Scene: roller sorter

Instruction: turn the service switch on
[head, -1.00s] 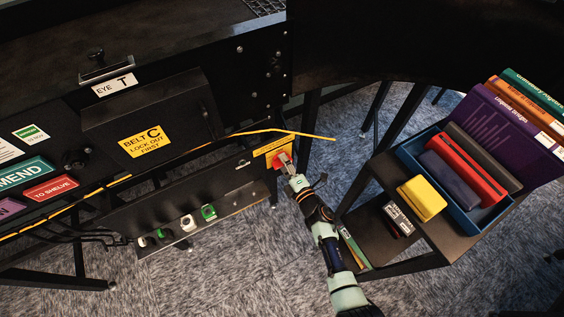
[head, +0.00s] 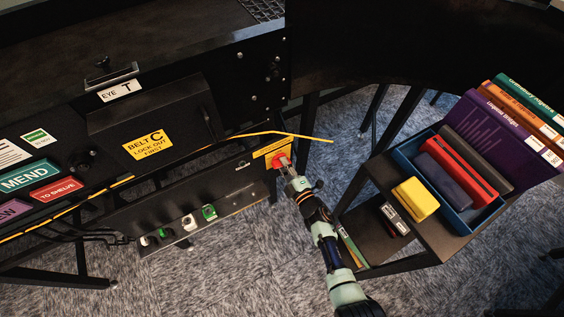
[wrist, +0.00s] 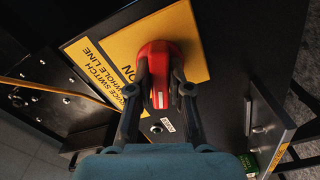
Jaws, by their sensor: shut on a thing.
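The service switch is a red rotary handle (wrist: 160,75) on a yellow plate (wrist: 100,58) lettered "SERVICE SWITCH", "WHOLE LINE" and "ON". A white line marks the handle's lower part in the wrist view. In the head view the red handle (head: 280,161) is small at the right end of the black panel, partly covered by my gripper (head: 286,168). My gripper, also in the wrist view (wrist: 160,92), is shut on the handle, one finger on each side. Part of the plate's lettering is hidden behind the left finger.
A yellow cable (head: 270,134) runs along the panel close above the switch. A lower strip (head: 160,243) carries several small sockets or buttons. A cart with a blue tray (head: 402,166), books and a yellow block (head: 415,199) stands to the right of my arm.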

